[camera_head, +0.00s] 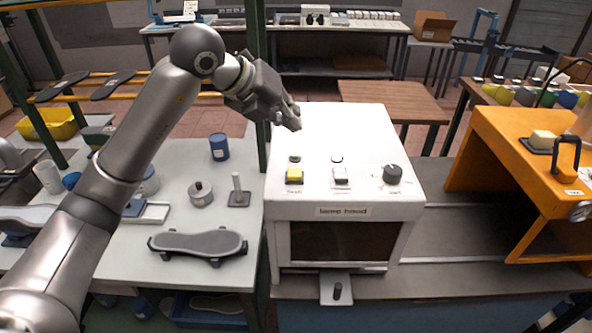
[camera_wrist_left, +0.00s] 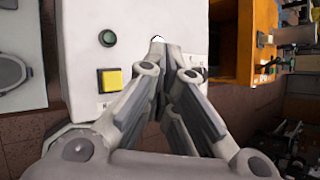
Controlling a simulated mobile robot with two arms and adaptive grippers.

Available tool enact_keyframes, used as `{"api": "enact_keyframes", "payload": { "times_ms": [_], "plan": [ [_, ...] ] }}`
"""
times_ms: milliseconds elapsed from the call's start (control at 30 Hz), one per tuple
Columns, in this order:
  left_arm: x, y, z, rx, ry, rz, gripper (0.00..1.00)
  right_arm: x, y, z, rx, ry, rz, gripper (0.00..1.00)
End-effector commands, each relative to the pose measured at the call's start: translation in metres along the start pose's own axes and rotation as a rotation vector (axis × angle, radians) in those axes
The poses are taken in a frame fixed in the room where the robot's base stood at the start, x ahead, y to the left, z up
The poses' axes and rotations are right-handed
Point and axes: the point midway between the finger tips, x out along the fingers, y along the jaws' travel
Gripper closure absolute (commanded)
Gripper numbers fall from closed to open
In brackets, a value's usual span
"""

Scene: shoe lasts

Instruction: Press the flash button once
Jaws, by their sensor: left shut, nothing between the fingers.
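A white machine (camera_head: 335,125) has a sloped top with a yellow square button (camera_head: 294,176), a white square button (camera_head: 340,176) and a dark round knob (camera_head: 392,174). The small labels under them are too blurred to read surely. The yellow button also shows in the left wrist view (camera_wrist_left: 110,80), left of the fingers. My left gripper (camera_head: 294,120) is shut and empty, above the back part of the machine's top and beyond the buttons. In the wrist view its closed fingers (camera_wrist_left: 158,42) hide part of the panel. My right gripper is not in view.
A dark green lamp (camera_head: 295,158) and a pale lamp (camera_head: 337,159) sit behind the buttons. A green post (camera_head: 256,60) stands left of the machine. An orange machine (camera_head: 500,150) stands to the right. A shoe-shaped piece (camera_head: 200,243) lies on the left table.

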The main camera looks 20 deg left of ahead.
Motion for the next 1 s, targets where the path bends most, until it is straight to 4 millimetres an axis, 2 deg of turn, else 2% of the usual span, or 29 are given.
{"api": "enact_keyframes", "payload": {
  "times_ms": [367,800,1000],
  "plan": [
    [0.011,0.007,-0.008,0.001,0.002,-0.003,1.00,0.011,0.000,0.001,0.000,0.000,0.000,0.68],
    [0.053,0.038,-0.039,0.000,0.002,-0.002,1.00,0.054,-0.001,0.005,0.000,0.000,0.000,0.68],
    [0.062,0.044,-0.045,0.000,0.001,-0.003,1.00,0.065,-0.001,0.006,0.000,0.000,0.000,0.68]
  ]
}}
